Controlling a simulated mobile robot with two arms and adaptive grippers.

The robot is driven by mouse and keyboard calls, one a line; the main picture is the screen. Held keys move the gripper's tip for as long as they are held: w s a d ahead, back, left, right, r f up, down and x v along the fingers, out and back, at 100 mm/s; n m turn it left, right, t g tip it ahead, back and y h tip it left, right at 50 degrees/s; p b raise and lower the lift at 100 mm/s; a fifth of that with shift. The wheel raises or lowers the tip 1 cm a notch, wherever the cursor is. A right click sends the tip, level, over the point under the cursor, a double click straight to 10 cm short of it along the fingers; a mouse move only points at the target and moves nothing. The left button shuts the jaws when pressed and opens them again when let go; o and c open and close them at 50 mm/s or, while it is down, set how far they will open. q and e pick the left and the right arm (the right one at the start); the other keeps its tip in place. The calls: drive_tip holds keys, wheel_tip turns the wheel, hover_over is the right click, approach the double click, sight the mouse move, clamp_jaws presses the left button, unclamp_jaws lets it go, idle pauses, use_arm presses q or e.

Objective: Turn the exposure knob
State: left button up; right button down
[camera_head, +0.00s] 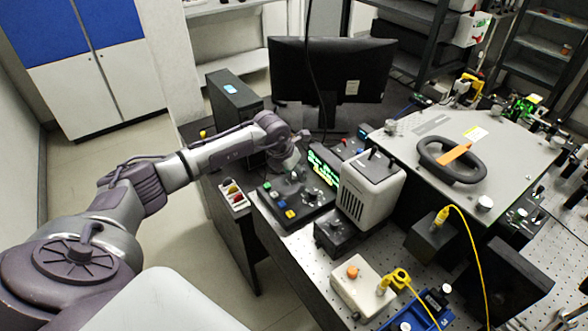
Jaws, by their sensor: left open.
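A black control panel (269,207) lies near the bench's left edge. It has coloured square buttons and small black knobs, and a lit green and yellow display (324,170) stands beside it. I cannot tell which knob is the exposure knob; one knob (308,193) shows on the panel's right part. My left arm reaches in from the left, and its gripper (297,173) points down over the panel's back part. The gripper is open; it is small here, and I cannot tell whether it touches a knob. It hides part of the panel. My right gripper is out of view.
A grey-white box (369,192) stands right of the display. A large spectrometer housing (490,140) with a black handle fills the right. A monitor (332,72) stands behind. A cream box (361,287) with an orange knob and yellow cables is at the front.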

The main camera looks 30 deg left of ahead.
use_arm(q)
drive_tip(key=shift+w+f, duration=0.1)
drive_tip(key=shift+f, duration=0.15)
drive_tip(key=shift+c, duration=0.2)
clamp_jaws()
drive_tip(key=shift+n, duration=0.3)
drive_tip(key=n+y+b, duration=0.1)
drive_tip(key=n+b, duration=0.1)
drive_tip(key=n, duration=0.1)
drive_tip(key=shift+d+y, duration=0.15)
drive_tip(key=shift+y, duration=0.15)
drive_tip(key=n+y+b, duration=0.1)
drive_tip(key=n+b, duration=0.1)
drive_tip(key=n, duration=0.2)
drive_tip(key=shift+w+d+g, duration=0.1)
drive_tip(key=shift+d+g, duration=0.05)
drive_tip(key=shift+g, duration=0.15)
drive_tip(key=shift+r+n+y+b, duration=0.1)
drive_tip(key=shift+n+y+b, duration=0.3)
drive_tip(key=shift+n+b, duration=0.25)
